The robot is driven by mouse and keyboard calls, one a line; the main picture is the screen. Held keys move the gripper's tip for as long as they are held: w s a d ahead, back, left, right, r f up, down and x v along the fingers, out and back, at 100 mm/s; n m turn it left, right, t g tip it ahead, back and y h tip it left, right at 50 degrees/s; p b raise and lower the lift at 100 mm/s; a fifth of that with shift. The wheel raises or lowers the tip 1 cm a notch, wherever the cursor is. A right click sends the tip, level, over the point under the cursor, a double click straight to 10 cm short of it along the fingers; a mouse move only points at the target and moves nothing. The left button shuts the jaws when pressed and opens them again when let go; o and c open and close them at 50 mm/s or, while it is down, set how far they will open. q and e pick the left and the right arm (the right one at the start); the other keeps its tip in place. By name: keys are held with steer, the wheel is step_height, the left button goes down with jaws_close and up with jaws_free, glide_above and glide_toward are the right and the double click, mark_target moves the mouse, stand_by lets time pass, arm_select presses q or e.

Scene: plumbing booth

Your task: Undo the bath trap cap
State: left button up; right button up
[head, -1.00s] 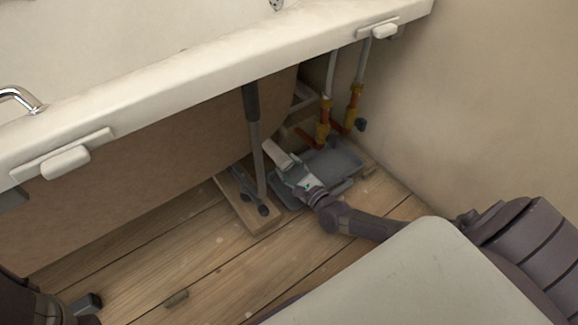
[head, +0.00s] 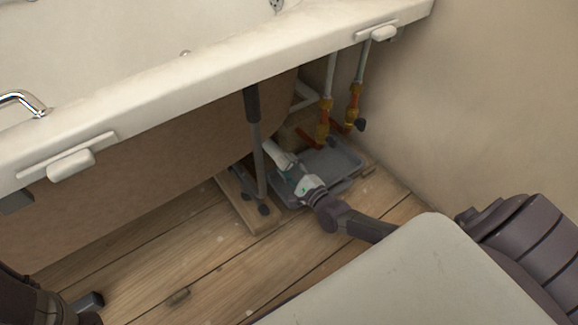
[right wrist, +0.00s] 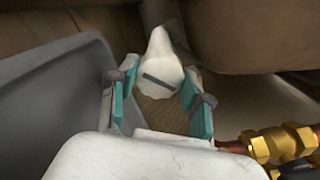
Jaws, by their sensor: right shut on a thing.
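My right gripper (head: 290,170) reaches under the bath rim, over a grey tray on the floor. In the right wrist view its two teal-lined fingers (right wrist: 158,105) stand on either side of the end of a white fitting with a dark slot-like bar, which I take to be the bath trap cap (right wrist: 158,75). The gripper is shut on it. The exact contact is hard to see. In the head view the cap is hidden by the gripper and the bath. My left gripper is not clearly in view; only dark parts of mine show at the lower left.
The grey tray (head: 343,165) lies under the trap; its wall fills the wrist view's left (right wrist: 50,95). A bath leg (head: 256,150) on a wooden board (head: 262,222) stands close left of the gripper. Brass valves (head: 323,125) on pipes are behind right.

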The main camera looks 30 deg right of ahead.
steer(key=o, duration=1.2)
steer(key=shift+c, duration=0.2)
steer(key=shift+s, duration=0.1)
steer(key=s, duration=0.8)
steer(key=s+d, duration=0.1)
steer(key=s, duration=0.3)
